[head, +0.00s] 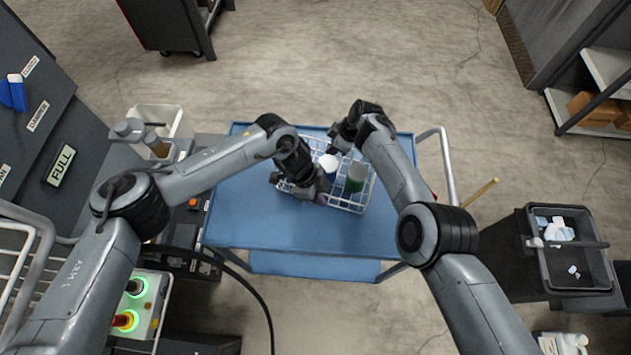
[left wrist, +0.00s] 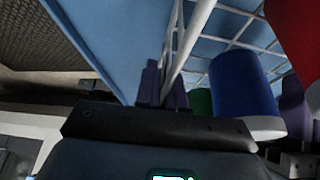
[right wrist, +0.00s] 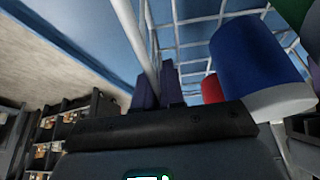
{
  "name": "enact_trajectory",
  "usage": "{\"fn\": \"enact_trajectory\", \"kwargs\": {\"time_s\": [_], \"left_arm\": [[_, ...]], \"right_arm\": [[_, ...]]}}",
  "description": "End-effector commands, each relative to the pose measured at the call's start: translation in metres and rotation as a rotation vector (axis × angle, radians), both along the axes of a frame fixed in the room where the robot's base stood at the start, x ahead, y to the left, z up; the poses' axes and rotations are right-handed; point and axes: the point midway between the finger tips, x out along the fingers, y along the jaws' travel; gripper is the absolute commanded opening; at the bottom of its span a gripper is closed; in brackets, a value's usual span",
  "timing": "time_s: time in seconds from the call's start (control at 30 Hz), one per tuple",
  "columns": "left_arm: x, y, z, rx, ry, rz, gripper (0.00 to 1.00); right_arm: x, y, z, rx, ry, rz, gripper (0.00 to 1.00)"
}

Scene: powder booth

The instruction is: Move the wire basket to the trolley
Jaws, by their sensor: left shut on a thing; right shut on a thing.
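The white wire basket (head: 345,206) is over the blue top of the trolley (head: 265,217), near its middle. I cannot tell whether it rests on the top or hangs just above. My arms hide part of the basket.
The trolley's handle rail (head: 447,165) stands at its right. A black bin (head: 570,250) with pale pieces is at the lower right. A grey cabinet with a FULL sign (head: 60,166) and a white tub (head: 160,118) are at left. The trolley top's near left part is bare.

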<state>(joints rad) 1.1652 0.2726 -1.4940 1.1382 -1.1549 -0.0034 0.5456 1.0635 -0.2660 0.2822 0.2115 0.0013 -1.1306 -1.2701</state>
Motion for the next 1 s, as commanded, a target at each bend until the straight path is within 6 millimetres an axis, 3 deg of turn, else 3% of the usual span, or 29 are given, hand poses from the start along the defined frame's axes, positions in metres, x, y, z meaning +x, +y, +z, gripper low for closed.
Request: {"fn": "enact_trajectory", "kwargs": {"time_s": [0.47,1.0], "left_arm": [[0.004,-0.001,0.002,-0.005,-0.008,0.005,0.00],[0.004,-0.001,-0.018,-0.005,-0.008,0.004,0.00]], "right_arm": [[-0.002,0.002,-0.002,0.002,0.006,0.005,0.00],[-0.002,0.002,-0.022,0.002,0.006,0.005,0.00]]}}
